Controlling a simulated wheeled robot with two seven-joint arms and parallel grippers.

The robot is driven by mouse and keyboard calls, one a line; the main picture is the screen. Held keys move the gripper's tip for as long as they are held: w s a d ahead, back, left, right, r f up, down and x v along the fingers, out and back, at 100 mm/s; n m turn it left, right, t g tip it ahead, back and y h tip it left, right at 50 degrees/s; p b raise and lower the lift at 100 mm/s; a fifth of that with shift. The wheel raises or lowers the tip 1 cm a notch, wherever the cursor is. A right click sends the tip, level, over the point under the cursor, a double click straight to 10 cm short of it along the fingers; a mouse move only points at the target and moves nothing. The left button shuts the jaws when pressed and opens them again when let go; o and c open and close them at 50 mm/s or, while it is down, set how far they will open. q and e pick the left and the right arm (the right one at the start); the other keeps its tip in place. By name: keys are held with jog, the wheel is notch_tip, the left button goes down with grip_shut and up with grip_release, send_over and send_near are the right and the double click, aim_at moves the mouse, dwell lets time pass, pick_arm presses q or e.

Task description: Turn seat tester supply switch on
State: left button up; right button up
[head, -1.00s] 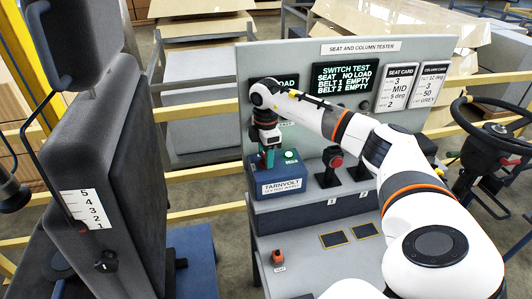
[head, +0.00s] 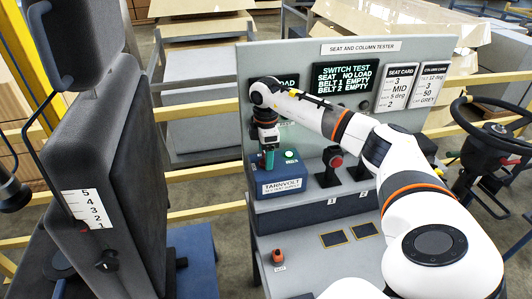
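The blue supply box labelled TARNVOLT (head: 281,186) stands on the left end of the seat and column tester (head: 345,60). A lit green round button or lamp (head: 289,154) shows on its top. My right gripper (head: 268,166) points down at the left part of the box top, close to or touching it. Its fingers have teal parts, and the wrist hides the switch area, so I cannot see the switch or any gap between the fingers. The tester screen (head: 344,77) reads SWITCH TEST, SEAT NO LOAD, BELT 1 EMPTY, BELT 2 EMPTY. My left gripper is not in view.
A dark seat (head: 95,165) with a 1 to 5 scale stands at left. Red-topped belt stands (head: 334,160) are right of the box. A steering wheel (head: 490,130) is at right.

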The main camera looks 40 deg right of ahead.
jog(key=shift+r, duration=0.2)
notch_tip(320, 180, up, 12)
jog(key=b, duration=0.3)
jog(key=shift+f+b, duration=0.2)
jog(key=shift+b, duration=0.2)
jog(key=shift+f, duration=0.1)
